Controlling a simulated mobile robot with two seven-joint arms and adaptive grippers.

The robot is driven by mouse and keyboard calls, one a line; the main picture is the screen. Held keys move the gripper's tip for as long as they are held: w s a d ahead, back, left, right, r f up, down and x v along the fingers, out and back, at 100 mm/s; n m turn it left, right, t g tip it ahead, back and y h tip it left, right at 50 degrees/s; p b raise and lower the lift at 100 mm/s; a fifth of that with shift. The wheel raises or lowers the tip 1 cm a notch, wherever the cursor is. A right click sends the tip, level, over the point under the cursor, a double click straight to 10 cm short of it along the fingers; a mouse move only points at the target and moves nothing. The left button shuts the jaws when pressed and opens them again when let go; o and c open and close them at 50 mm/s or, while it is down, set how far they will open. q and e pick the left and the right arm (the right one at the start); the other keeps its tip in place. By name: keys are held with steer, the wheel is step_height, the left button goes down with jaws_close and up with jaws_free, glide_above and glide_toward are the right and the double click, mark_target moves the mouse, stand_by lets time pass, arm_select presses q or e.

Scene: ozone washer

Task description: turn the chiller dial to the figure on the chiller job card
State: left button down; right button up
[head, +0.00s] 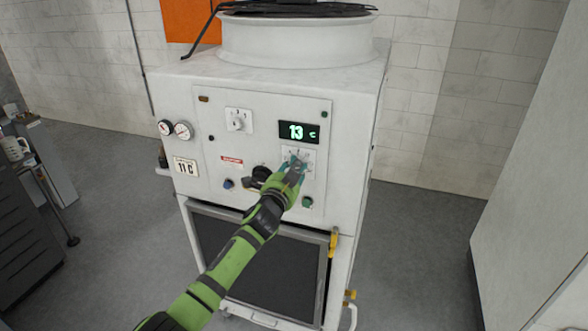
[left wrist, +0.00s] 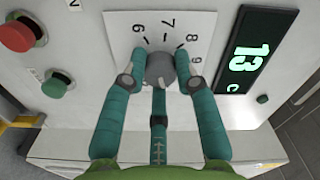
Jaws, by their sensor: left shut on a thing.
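The chiller dial (left wrist: 160,68) is a grey round knob on a white scale plate; the figures 6, 7, 8 and 9 show around it in the left wrist view. My left gripper (left wrist: 159,72) is shut on the dial, with teal fingers on both sides of it. In the head view my left gripper (head: 293,168) covers most of the dial and part of its scale plate (head: 308,156). Which figure the dial points at cannot be told. The chiller job card (head: 186,167) on the panel's left reads 11 C. The green display (head: 299,132) reads 13 C. My right gripper is not in view.
A red button (left wrist: 18,35) and a green button (left wrist: 55,82) sit close to the dial. Open floor (head: 410,240) lies to the right.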

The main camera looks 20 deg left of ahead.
arm_select(q)
steer(key=shift+r+m, duration=0.25)
steer(key=shift+m, duration=0.05)
steer(key=c, duration=0.9)
jaws_free()
steer(key=shift+d, duration=0.1)
steer(key=shift+c, duration=0.2)
steer(key=shift+w+f, duration=0.1)
steer(key=shift+f, duration=0.1)
steer(key=shift+s, duration=0.65)
steer(key=s, duration=1)
steer(key=shift+s+a, duration=0.2)
steer(key=shift+s, duration=0.2)
